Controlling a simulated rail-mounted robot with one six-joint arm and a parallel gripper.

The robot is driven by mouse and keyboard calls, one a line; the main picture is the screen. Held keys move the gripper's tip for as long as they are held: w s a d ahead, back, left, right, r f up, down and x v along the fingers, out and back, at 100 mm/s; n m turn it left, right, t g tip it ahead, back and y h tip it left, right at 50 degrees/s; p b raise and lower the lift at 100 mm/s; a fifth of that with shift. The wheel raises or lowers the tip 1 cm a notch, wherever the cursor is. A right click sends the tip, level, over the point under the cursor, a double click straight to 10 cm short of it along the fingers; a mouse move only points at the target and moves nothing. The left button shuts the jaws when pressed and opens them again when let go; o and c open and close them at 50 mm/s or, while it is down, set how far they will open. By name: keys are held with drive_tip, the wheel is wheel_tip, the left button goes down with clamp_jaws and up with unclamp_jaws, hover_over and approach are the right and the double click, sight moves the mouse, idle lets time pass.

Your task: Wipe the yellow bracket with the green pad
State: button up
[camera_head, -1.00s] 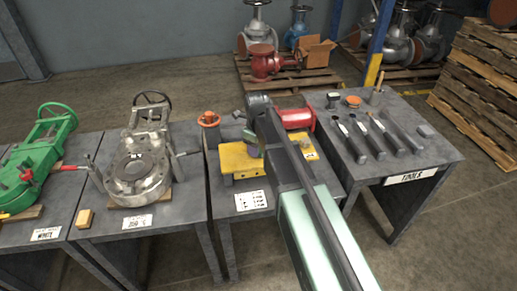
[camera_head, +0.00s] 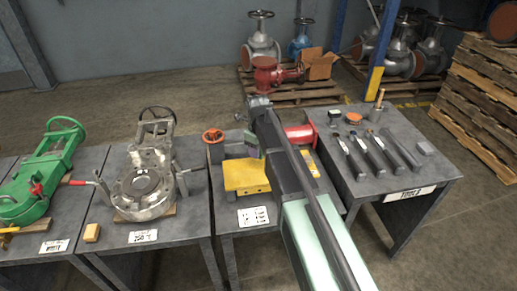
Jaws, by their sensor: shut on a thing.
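The yellow bracket (camera_head: 246,177) sits on the middle table, behind a printed label card. My arm reaches in from the lower right and covers its right side. My gripper (camera_head: 252,136) is over the back of the bracket, shut on the small green pad (camera_head: 251,143). Only an edge of the pad shows. I cannot tell whether the pad touches the bracket.
An orange-red handwheel (camera_head: 213,136) stands left of the bracket, and a red cylinder (camera_head: 300,134) lies behind my arm. A grey valve (camera_head: 145,183) is on the table to the left. The tools table (camera_head: 408,178) holds several tools at right.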

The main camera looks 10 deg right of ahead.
drive_tip(key=shift+r+p, duration=0.45)
drive_tip(key=shift+r, duration=0.5)
wheel_tip(320, 180, up, 3)
drive_tip(key=p, duration=0.3)
drive_tip(key=shift+r, duration=0.15)
